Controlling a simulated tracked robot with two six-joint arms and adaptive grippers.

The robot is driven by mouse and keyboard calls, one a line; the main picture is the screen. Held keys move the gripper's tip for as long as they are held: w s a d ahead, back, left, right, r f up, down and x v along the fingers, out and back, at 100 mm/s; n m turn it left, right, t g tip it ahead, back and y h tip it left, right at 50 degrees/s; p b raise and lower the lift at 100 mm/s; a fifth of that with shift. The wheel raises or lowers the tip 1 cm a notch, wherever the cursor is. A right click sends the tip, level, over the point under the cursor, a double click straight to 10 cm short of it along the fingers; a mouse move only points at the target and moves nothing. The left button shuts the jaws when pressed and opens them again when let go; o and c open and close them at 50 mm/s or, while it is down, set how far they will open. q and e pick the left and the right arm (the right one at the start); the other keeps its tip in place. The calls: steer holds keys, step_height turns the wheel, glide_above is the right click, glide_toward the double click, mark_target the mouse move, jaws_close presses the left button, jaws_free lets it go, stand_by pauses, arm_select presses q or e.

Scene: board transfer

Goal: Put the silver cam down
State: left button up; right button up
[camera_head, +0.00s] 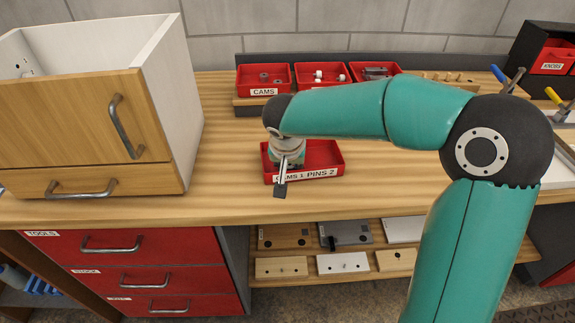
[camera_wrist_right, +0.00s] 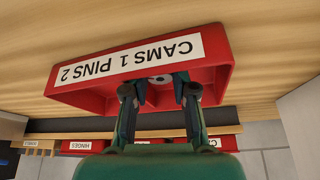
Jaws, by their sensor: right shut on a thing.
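The silver cam (camera_wrist_right: 160,79) shows as a small grey round piece between the fingertips of my right gripper (camera_wrist_right: 158,88) in the right wrist view. That gripper is shut on it. The red tray labelled CAMS 1 PINS 2 (camera_head: 326,160) stands on the wooden bench, and my right gripper (camera_head: 297,163) reaches down at its left part. In the wrist view the red tray (camera_wrist_right: 75,96) lies right behind the fingertips. In the head view the cam is hidden by my wrist, and whether it touches the tray floor cannot be told. My left gripper is not in view.
Behind stand red bins, one labelled CAMS (camera_head: 264,92), on a wooden riser. A wooden cabinet (camera_head: 85,120) with a white side stands at the left. Boards lie on a shelf (camera_head: 320,281) below the bench. The bench right of the tray (camera_head: 385,180) is clear.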

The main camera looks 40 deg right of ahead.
steer(key=shift+f, duration=0.1)
steer(key=o, duration=0.6)
steer(key=shift+r, duration=0.2)
steer(key=v, duration=1.2)
steer(key=shift+s+f, duration=0.1)
